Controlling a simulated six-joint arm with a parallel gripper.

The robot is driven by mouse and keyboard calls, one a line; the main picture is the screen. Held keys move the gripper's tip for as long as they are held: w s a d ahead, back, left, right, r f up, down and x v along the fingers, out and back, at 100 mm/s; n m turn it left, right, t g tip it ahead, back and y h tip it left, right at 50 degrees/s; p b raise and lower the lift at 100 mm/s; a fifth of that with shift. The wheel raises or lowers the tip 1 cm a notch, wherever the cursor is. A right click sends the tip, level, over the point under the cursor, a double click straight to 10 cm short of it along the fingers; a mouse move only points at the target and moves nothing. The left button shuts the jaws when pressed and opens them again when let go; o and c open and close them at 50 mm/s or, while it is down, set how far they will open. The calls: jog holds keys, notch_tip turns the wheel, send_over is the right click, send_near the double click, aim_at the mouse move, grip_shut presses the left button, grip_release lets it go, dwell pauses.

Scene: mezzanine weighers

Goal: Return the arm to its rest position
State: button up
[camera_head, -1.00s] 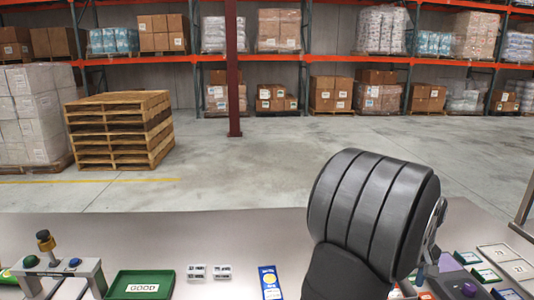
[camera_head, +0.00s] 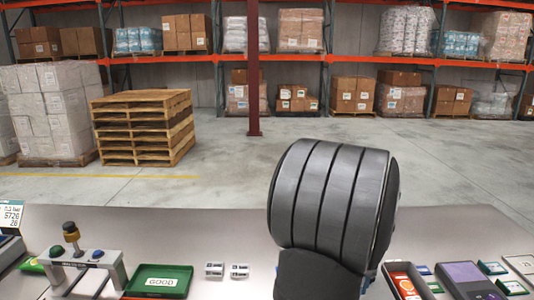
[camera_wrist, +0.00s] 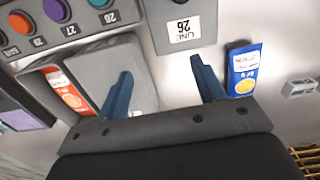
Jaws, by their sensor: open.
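My gripper (camera_wrist: 161,67) shows in the wrist view as two blue fingers, spread apart with nothing held between them. Below the gap lies a grey box-like surface, with a plate (camera_wrist: 185,20) marked LINE 26 beyond it. In the head view my thick dark arm stands over the table (camera_head: 225,225) right of centre and hides the gripper almost wholly. A blue and yellow packet (camera_wrist: 243,70) lies right of the right finger in the wrist view. An orange-red packet (camera_wrist: 67,92) lies left of the left finger, and it shows right of my arm in the head view (camera_head: 405,284).
A green GOOD tray (camera_head: 159,281), two small white blocks (camera_head: 226,270) and a button stand (camera_head: 85,262) are on the table's left. A purple-screened device (camera_head: 465,275) and several small trays are at right. Coloured round buttons (camera_wrist: 55,10) show in the wrist view. Pallets (camera_head: 143,127) stand beyond.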

jog(key=shift+w+a+f, duration=0.7)
jog(key=shift+w+a, duration=0.1)
jog(key=shift+w, duration=0.15)
jog(key=shift+o, duration=0.3)
jog(key=o, duration=0.8)
jog(key=shift+c, duration=0.2)
jog(key=s+d+r+t, duration=0.25)
jog(key=d+r, duration=0.45)
jog(key=d, duration=0.4)
jog(key=s+d+r+t, duration=0.25)
jog(key=d+r, duration=0.55)
jog(key=d, duration=0.4)
jog(key=s+x, duration=0.1)
jog(key=x, duration=0.9)
jog(key=shift+a+f, duration=0.15)
jog(key=shift+f, duration=0.05)
jog(key=v, duration=1)
